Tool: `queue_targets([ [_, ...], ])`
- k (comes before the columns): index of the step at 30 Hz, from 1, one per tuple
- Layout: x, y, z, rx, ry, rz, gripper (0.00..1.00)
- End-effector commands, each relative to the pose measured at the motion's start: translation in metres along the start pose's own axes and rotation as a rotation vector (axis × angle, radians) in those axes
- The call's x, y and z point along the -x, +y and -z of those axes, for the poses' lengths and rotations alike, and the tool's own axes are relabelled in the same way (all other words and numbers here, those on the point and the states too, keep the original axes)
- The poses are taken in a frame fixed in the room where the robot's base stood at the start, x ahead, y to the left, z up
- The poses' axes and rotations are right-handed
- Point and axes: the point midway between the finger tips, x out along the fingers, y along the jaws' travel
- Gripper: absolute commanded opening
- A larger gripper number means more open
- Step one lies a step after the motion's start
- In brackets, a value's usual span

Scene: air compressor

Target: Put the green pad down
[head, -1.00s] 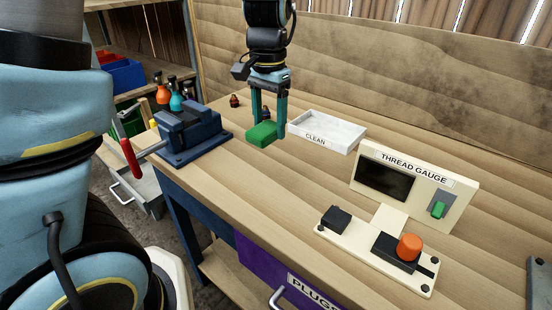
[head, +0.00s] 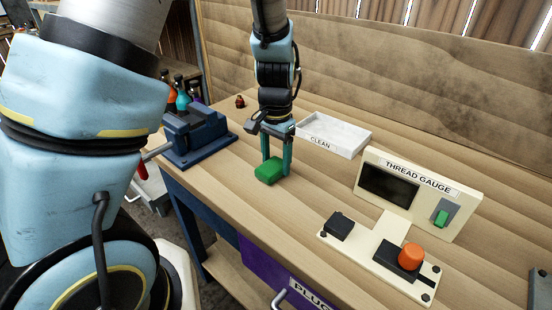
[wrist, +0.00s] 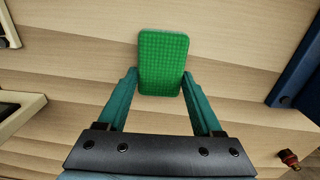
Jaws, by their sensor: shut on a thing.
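The green pad (head: 269,173) is a small block with a textured face. It is between the fingertips of my gripper (head: 277,168), low over the wooden workbench, left of the white CLEAN tray. I cannot tell for sure whether its underside touches the bench top. In the wrist view the green pad (wrist: 163,62) lies between the two teal fingers of my gripper (wrist: 160,80), which are shut on its near part. Most of the pad sticks out beyond the fingertips.
The white CLEAN tray (head: 334,136) stands behind and right of my gripper. A blue vise (head: 196,137) is to the left. The thread gauge (head: 408,187) is to the right. A small dark red piece (head: 240,101) sits at the back. Bare bench (head: 300,205) lies in front.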

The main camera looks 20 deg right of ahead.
Motion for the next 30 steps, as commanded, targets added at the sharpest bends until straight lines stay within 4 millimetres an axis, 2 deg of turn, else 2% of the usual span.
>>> queue_targets([
  [6, -0.004, 0.0, 0.0, 0.0, 0.0, 0.0, 0.0],
  [7, -0.004, 0.0, 0.0, 0.0, 0.0, 0.0, 0.68],
  [14, -0.003, 0.0, 0.0, 0.0, 0.0, 0.0, 0.94],
  [15, -0.003, 0.0, 0.0, 0.0, 0.0, 0.0, 0.97],
  [23, -0.001, 0.0, 0.0, 0.0, 0.0, 0.0, 0.97],
  [26, 0.005, 0.0, 0.001, 0.0, 0.003, 0.001, 0.97],
  [30, 0.028, 0.0, 0.002, -0.002, 0.007, 0.001, 0.97],
])
